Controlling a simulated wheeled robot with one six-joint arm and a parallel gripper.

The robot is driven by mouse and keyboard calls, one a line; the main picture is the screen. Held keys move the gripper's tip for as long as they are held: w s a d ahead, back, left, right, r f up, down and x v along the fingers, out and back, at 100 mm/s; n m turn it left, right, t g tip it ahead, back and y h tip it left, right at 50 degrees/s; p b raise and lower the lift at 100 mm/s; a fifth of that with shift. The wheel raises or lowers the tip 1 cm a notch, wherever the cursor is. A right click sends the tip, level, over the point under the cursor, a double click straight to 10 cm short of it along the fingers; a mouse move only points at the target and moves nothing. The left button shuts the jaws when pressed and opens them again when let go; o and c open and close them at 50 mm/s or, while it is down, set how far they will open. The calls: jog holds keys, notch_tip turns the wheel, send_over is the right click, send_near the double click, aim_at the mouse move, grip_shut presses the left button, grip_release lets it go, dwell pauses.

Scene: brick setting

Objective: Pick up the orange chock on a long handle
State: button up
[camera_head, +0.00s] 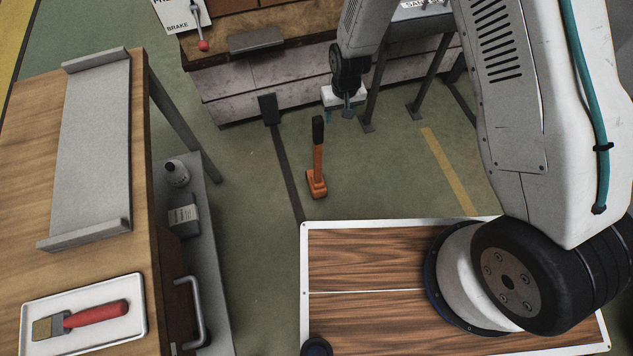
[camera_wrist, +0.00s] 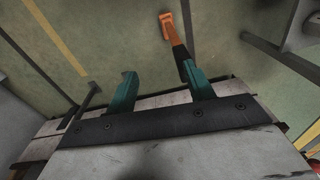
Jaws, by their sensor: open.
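The orange chock (camera_head: 317,183) stands on the green floor, with its long orange handle and black grip (camera_head: 318,130) rising upward. In the wrist view the chock (camera_wrist: 166,20) is near the top centre, and its black grip end lies close to the right finger's tip. My gripper (camera_head: 347,112) is in the head view to the upper right of the handle, apart from it. In the wrist view my gripper (camera_wrist: 160,80) shows two teal fingers spread wide with nothing between them. Whether a finger touches the grip cannot be told.
A workbench (camera_head: 225,70) stands behind the chock. A wooden table at left holds a grey tray (camera_head: 92,150) and a brush (camera_head: 95,315) in a white tray. A shelf below has a bottle (camera_head: 176,173). The floor around the chock is clear, with a dark strip left of it.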

aim_at(319, 161)
jog(key=a+f+t+y, duration=0.1)
jog(key=f+t, duration=0.2)
jog(key=f, duration=0.8)
jog(key=a+f+t, duration=0.2)
jog(key=f+t, duration=0.1)
jog(key=f, duration=0.8)
jog(key=a+f+t+y, duration=0.1)
jog(key=f+t, duration=0.3)
jog(key=f, duration=0.7)
jog(key=shift+s+a+n+y, duration=0.15)
jog(key=shift+s+n+y, duration=0.1)
jog(key=shift+n+y, duration=0.05)
jog(key=shift+s+r+t+y, duration=0.15)
jog(key=shift+t+y, duration=0.15)
jog(key=shift+t, duration=0.8)
jog(key=shift+w, duration=0.2)
jog(key=x, duration=0.7)
jog(key=shift+w+a+r, duration=0.15)
jog(key=shift+r, duration=0.05)
grip_shut()
